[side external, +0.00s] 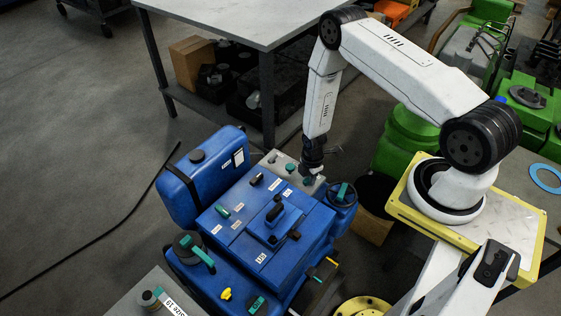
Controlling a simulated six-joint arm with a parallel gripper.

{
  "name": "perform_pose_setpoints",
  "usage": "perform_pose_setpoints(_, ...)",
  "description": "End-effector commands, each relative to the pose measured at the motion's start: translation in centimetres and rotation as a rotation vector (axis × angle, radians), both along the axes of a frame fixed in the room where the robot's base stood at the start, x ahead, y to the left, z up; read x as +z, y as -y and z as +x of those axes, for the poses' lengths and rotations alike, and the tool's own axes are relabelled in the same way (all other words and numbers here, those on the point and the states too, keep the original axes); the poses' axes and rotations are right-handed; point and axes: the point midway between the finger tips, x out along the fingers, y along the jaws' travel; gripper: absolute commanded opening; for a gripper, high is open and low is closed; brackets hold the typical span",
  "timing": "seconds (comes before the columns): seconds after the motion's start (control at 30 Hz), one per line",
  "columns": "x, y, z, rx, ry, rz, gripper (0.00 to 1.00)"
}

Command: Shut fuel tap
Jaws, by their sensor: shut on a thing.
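The blue diesel engine (245,253) stands in the middle of the side external view. A grey block (271,160) at its back edge carries small teal handles. One teal handle (308,181) lies right under my gripper (312,176) and looks like the fuel tap. My gripper points down and is shut on it. The fingers are small and dark here, so the exact grip and the handle's angle are hard to tell. Another teal handle (290,167) sits a little to the left, apart from my gripper.
A blue tank (203,175) stands at the engine's left. A grey-topped table (230,20) stands behind. Green machinery (405,140) is at the right. A dark hose (95,230) lies on the open floor at left.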

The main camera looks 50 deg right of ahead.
Motion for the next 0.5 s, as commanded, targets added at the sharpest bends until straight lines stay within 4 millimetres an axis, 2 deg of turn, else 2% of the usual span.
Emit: perform_pose_setpoints(0.5,0.04,0.01,0.0,0.053,0.0,0.0,0.0)
